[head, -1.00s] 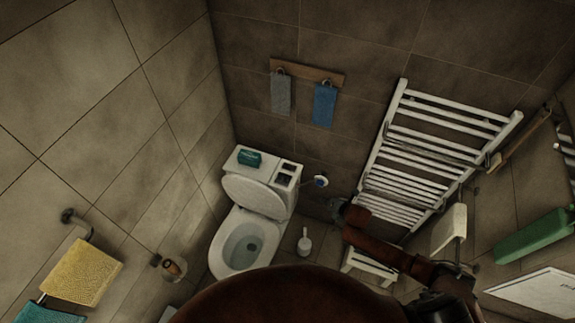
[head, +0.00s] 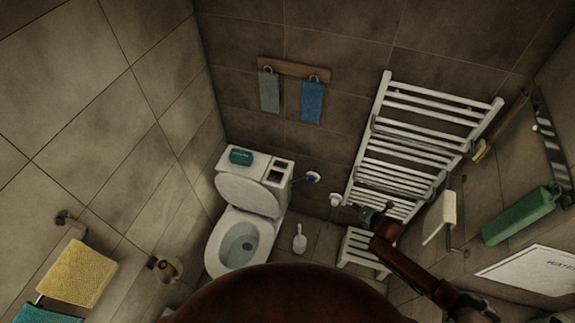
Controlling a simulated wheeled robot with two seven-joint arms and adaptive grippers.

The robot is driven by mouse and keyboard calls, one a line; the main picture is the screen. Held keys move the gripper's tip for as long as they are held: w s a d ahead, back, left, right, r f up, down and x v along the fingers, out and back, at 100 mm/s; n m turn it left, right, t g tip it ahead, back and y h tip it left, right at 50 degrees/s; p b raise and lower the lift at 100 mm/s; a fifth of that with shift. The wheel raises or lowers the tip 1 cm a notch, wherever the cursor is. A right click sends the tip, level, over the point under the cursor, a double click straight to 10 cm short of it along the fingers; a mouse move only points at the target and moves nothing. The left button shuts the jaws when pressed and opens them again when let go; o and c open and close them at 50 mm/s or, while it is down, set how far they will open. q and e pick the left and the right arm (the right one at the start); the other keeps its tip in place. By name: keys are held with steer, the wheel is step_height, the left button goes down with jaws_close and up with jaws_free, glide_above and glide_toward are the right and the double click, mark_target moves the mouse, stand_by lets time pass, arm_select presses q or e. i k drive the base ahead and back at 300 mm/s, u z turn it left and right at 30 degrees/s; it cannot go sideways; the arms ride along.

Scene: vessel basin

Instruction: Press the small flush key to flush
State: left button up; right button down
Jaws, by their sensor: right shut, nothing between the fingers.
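The white toilet (head: 241,240) stands against the back wall with its lid raised against the cistern. The flush panel (head: 278,171) is on the right part of the cistern top. It shows a dark part and a lighter part; at this size I cannot tell the small flush key from the large one. My right gripper (head: 357,208) is shut and empty, right of the cistern and apart from it, in front of the lower towel radiator. Its fingertips are small and dark. My left gripper is not in view.
A teal box (head: 240,157) sits on the cistern beside the panel. A white-and-blue wall fitting (head: 313,177) is right of the cistern. A white radiator (head: 405,155), a white stool (head: 362,248) and a toilet brush (head: 299,240) are near my right arm.

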mark_target(282, 164)
steer(key=i, duration=0.85)
steer(key=u, duration=1)
